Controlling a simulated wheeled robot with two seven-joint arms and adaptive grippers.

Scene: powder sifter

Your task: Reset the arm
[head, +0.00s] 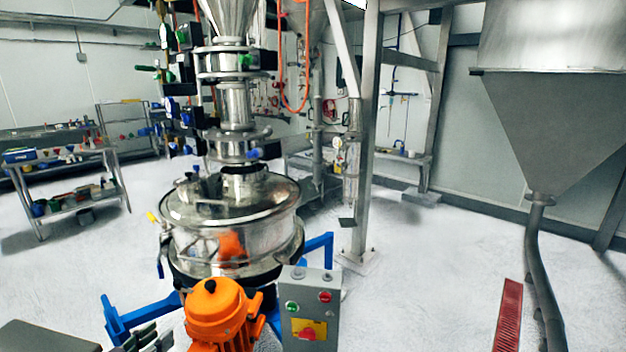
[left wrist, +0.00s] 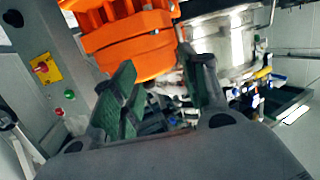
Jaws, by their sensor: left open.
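My left gripper (head: 148,338) shows at the bottom left of the head view, just left of the orange motor (head: 218,312). In the left wrist view my left gripper (left wrist: 165,95) is open, with its dark green finger pads apart and nothing held between them. The orange motor (left wrist: 130,40) fills the top middle of that view, beyond the fingers. The steel powder sifter (head: 235,225) stands behind the motor. My right gripper is in neither view.
A grey control box (head: 312,285) with green and red buttons and a yellow-backed red switch stands right of the motor. A blue frame (head: 125,318) runs below the sifter. A steel hopper (head: 550,110) with a grey pipe is at right. Open floor lies between.

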